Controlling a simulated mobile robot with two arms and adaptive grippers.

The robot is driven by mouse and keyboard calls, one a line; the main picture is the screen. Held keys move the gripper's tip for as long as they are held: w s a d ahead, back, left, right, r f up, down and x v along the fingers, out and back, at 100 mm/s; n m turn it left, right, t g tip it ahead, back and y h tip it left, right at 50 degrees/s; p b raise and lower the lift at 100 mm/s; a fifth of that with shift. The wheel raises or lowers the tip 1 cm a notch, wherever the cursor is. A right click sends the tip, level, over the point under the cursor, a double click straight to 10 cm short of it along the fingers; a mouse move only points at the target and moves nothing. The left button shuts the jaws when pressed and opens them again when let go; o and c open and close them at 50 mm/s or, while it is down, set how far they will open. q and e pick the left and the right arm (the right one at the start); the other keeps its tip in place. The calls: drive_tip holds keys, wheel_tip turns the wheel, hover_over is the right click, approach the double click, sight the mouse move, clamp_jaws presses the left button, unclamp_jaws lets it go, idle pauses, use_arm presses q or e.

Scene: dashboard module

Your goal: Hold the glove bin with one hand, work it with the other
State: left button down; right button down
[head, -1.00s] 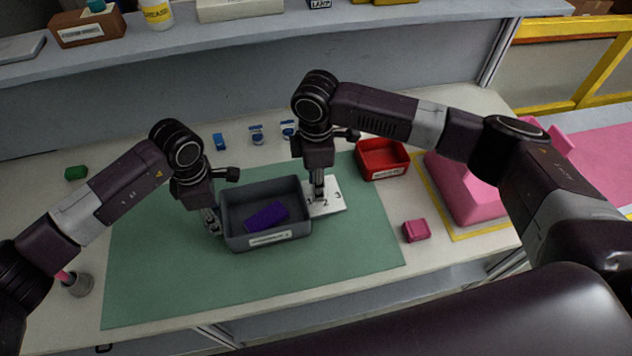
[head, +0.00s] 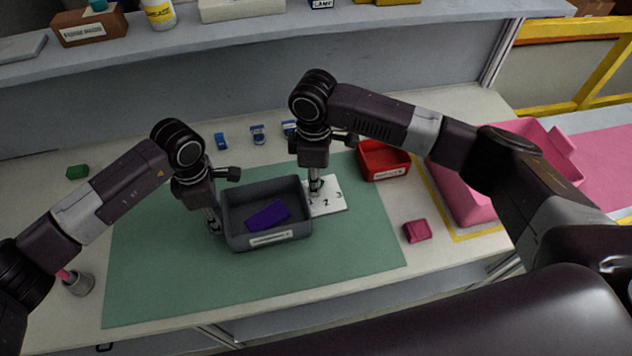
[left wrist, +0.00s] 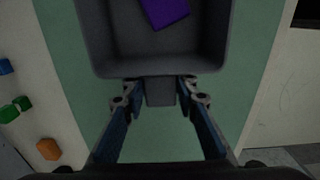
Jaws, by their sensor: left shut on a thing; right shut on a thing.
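The glove bin (head: 235,237) is a dark grey open tray with a white label on its front wall, upright on the green mat. A purple block (head: 268,215) lies inside it; both also show in the left wrist view. My left gripper (head: 214,222) is shut on the grey tab (left wrist: 160,92) at the bin's left side, one finger on each side.
A red bin (head: 385,175) and a pink block (head: 417,231) stand to the right, with a large pink bin (head: 465,205) beyond. Small blue items (head: 258,134) line the back and a green block (head: 77,171) is at left. The front of the mat (head: 250,285) is clear.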

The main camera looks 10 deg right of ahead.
drive_tip(key=shift+w, duration=0.1)
drive_tip(key=c, duration=2)
unclamp_jaws()
drive_tip(key=shift+o, duration=0.2)
wheel_tip(320, 180, up, 12)
use_arm(q)
drive_tip(key=c, duration=1.5)
unclamp_jaws()
drive_tip(key=shift+o, duration=0.2)
